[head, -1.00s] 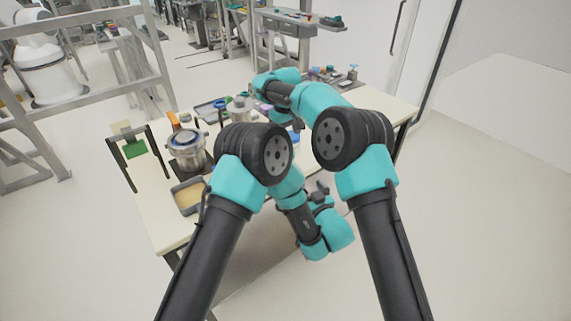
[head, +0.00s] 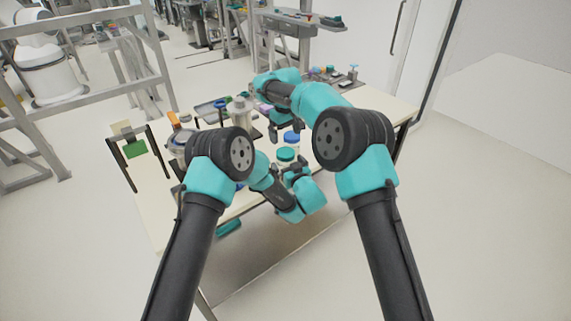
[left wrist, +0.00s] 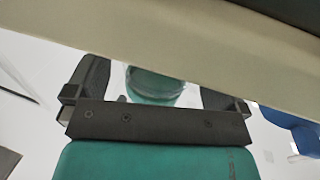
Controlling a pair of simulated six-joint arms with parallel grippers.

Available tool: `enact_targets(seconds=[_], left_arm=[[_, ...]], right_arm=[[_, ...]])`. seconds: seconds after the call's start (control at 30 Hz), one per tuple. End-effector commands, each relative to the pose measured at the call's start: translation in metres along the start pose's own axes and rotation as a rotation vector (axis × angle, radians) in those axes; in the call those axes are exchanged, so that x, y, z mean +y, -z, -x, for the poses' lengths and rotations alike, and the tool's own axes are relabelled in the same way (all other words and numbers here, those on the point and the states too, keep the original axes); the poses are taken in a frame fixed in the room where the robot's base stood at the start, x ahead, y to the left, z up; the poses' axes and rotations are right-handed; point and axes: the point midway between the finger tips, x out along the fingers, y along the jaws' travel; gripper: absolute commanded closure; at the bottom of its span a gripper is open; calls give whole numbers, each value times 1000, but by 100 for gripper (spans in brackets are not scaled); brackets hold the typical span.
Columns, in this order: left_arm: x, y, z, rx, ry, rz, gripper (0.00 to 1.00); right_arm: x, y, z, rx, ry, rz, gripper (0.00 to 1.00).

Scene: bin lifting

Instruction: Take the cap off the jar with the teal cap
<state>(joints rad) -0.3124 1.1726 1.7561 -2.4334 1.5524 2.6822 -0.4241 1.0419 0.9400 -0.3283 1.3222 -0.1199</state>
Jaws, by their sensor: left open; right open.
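The jar with the teal cap (head: 286,154) stands near the table's front edge in the head view, its cap on top and its body partly hidden. My left gripper (head: 297,172) is open just in front of it, apart from the cap as far as I can tell. In the left wrist view the left gripper's dark fingers (left wrist: 155,92) are spread, with a rounded teal shape between them; I cannot tell surely whether it is the cap. My right gripper (head: 281,132) is open and points down behind the jar.
A blue-capped jar (head: 291,137) stands just behind the teal one. A grey container (head: 239,109) and a small tray (head: 209,109) are farther back left. A beige band (left wrist: 150,50), maybe the table edge, crosses the left wrist view. The table's front right is clear.

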Motion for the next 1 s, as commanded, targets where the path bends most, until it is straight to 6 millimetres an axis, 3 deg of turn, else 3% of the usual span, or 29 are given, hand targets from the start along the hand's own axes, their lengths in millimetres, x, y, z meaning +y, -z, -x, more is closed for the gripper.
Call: enact_targets(seconds=[0.2, 0.5, 1.0], left_arm=[[0, 0, -18, 1, -1, -1, 0], [0, 0, -20, 0, -1, -1, 0], [0, 0, -19, 0, -1, -1, 47]], right_arm=[[0, 0, 0, 0, 0, 0, 7], [0, 0, 0, 0, 0, 0, 7], [0, 0, 0, 0, 0, 0, 7]])
